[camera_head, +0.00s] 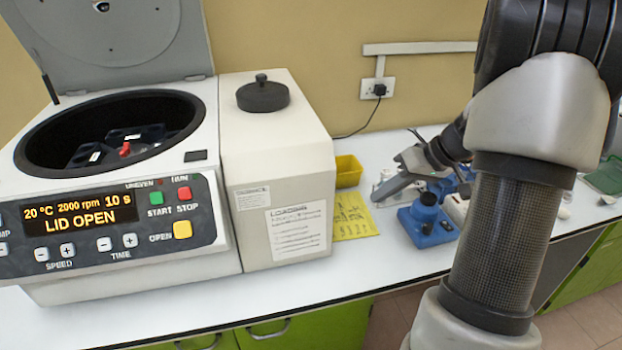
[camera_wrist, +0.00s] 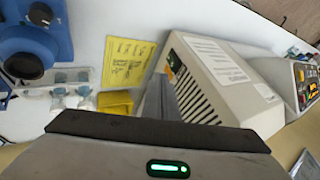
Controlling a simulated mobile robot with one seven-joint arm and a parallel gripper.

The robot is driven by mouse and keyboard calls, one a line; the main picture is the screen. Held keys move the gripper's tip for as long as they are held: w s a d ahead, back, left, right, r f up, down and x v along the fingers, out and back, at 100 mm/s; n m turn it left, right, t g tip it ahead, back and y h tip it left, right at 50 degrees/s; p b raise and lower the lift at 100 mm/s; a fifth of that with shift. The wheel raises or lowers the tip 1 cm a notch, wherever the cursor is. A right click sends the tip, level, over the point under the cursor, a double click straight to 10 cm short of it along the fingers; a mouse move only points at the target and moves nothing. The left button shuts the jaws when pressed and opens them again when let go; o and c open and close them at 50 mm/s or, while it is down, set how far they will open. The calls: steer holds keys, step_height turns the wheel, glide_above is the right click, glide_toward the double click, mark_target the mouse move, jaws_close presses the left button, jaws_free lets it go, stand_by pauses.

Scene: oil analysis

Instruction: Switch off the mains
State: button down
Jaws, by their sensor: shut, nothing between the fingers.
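My gripper (camera_head: 378,196) is shut and empty, above the bench to the right of the cream box beside the centrifuge, with its fingers pointing left. In the wrist view its closed grey fingers (camera_wrist: 163,82) are over the box's slotted side. A small dark panel with an orange and green part (camera_wrist: 171,64) is on that side, near the fingertips; it looks like a switch, but it is too small to read its position. The cream box (camera_head: 275,165) stands against the centrifuge (camera_head: 110,180), whose lid is up and lit display reads LID OPEN. The wall socket (camera_head: 377,88) holds a black plug.
A yellow tray (camera_head: 349,170) and a yellow sheet (camera_head: 352,215) lie between the box and my gripper. A blue instrument (camera_head: 427,222) and clear glassware (camera_head: 384,190) stand close to my gripper. The white bench (camera_head: 190,318) is clear along its front.

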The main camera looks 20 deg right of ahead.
steer(key=shift+w+d+f, duration=0.4)
steer(key=shift+d+f, duration=0.3)
steer(key=shift+d, duration=0.15)
steer(key=w+a+f+p, duration=0.1)
steer(key=w+a+f, duration=0.3)
steer(key=a+f, duration=0.3)
steer(key=shift+a+f+p, duration=0.15)
steer(key=shift+a+p, duration=0.15)
steer(key=shift+a, duration=0.7)
